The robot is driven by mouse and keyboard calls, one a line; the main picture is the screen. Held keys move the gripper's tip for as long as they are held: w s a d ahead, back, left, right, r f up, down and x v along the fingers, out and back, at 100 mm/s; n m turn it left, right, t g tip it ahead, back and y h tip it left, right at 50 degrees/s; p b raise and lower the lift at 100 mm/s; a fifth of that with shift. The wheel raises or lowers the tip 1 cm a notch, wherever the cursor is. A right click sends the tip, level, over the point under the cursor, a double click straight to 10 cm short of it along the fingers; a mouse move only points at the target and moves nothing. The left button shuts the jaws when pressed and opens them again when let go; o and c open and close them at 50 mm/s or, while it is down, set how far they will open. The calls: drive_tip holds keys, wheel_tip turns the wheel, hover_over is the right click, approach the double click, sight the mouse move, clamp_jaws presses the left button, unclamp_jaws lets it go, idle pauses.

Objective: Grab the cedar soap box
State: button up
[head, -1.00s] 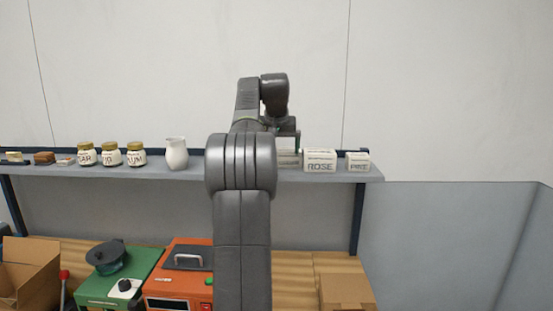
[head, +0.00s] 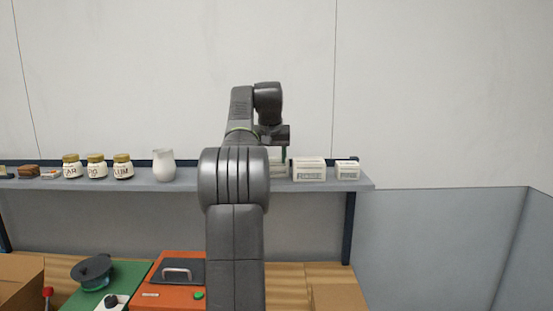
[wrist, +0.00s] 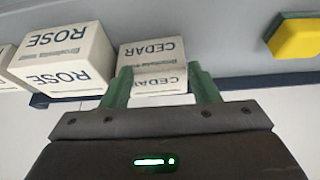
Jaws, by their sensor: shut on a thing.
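The cedar soap box (wrist: 152,56) is a white carton with dark lettering, seen upside down in the wrist view. My gripper (wrist: 162,85) has its two green fingers on either side of this box, shut on it. In the head view a small part of the cedar box (head: 278,169) shows at shelf height, mostly hidden behind my arm. One green finger of my gripper (head: 284,155) shows there. I cannot tell whether the box still touches the shelf. The rose soap box (wrist: 62,60) stands beside it; it also shows in the head view (head: 309,170).
The shelf (head: 190,184) holds several gold-lidded jars (head: 96,166), a white pitcher (head: 164,165) and a small white box (head: 347,170) at the right. A yellow block (wrist: 298,38) shows in the wrist view. Below are an orange machine (head: 165,284) and a black pan (head: 92,271).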

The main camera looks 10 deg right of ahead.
drive_tip(key=a, duration=0.1)
drive_tip(key=w+a, duration=0.1)
drive_tip(key=a+f, duration=0.1)
drive_tip(key=shift+w+g, duration=0.3)
clamp_jaws()
drive_tip(key=shift+w+r, duration=0.15)
drive_tip(key=shift+r, duration=0.2)
drive_tip(key=shift+w+d+r+p, duration=0.15)
drive_tip(key=shift+d+r, duration=0.15)
drive_tip(key=shift+r, duration=0.25)
drive_tip(key=shift+d+r+p, duration=0.15)
drive_tip(key=shift+d+r, duration=0.15)
drive_tip(key=shift+r, duration=0.25)
drive_tip(key=shift+s+r+b, duration=0.1)
drive_tip(key=shift+s+b, duration=0.2)
drive_tip(key=shift+s, duration=0.05)
drive_tip(key=s+a+b, duration=0.1)
drive_tip(key=s+b, duration=0.2)
drive_tip(key=s, duration=0.6)
drive_tip(key=s+a+b, duration=0.2)
drive_tip(key=s+b, duration=0.2)
drive_tip(key=s, duration=0.5)
drive_tip(key=shift+s+a+r, duration=0.2)
drive_tip(key=shift+s+a, duration=0.05)
drive_tip(key=shift+s, duration=0.15)
drive_tip(key=o, duration=1.3)
unclamp_jaws()
